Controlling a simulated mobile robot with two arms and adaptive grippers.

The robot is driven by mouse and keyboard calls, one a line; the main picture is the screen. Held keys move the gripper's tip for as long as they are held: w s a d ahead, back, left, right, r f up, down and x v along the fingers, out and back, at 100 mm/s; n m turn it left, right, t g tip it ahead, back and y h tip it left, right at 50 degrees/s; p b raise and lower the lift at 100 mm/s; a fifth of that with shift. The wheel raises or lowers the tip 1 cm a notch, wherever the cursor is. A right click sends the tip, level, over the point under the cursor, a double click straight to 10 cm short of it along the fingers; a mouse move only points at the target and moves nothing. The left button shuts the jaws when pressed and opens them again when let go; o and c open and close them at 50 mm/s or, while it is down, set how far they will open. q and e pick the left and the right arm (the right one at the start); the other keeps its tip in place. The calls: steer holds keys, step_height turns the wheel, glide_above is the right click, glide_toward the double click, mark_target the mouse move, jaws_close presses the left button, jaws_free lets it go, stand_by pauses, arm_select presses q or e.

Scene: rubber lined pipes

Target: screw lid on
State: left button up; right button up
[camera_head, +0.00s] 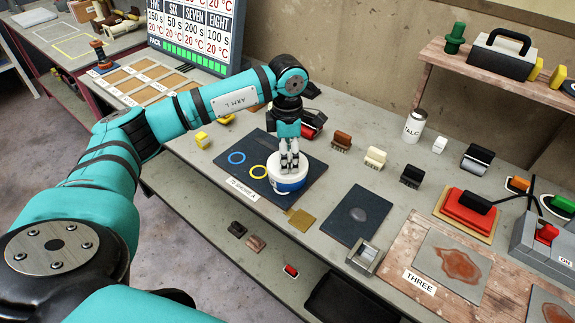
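A round tub (285,187) with a blue band stands on a dark mat (308,198) on the bench. A white lid (274,172) covers its top and looks level. My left gripper (289,166) points straight down, with its fingertips at the middle of the lid. The fingers are close together and much narrower than the lid. I cannot tell whether they pinch a part of the lid or only touch it. The lid's thread is hidden. My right gripper is out of view.
Blue and yellow rings (236,157) mark the mat left of the tub. A white talc bottle (414,126), several small coloured blocks and a black plate (357,213) lie to the right. A red press (467,210) stands farther right. A brass-coloured plate (300,220) lies near the front edge.

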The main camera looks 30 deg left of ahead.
arm_select(q)
jaws_close()
steer(key=shift+f+m+b, duration=0.1)
steer(key=shift+m+b, duration=0.35)
steer(key=shift+m, duration=0.45)
steer(key=m+b, duration=0.1)
steer(key=m, duration=0.3)
steer(key=m+b, duration=0.1)
steer(key=m, duration=0.3)
steer(key=shift+m+b, duration=0.35)
steer(key=shift+m, duration=0.85)
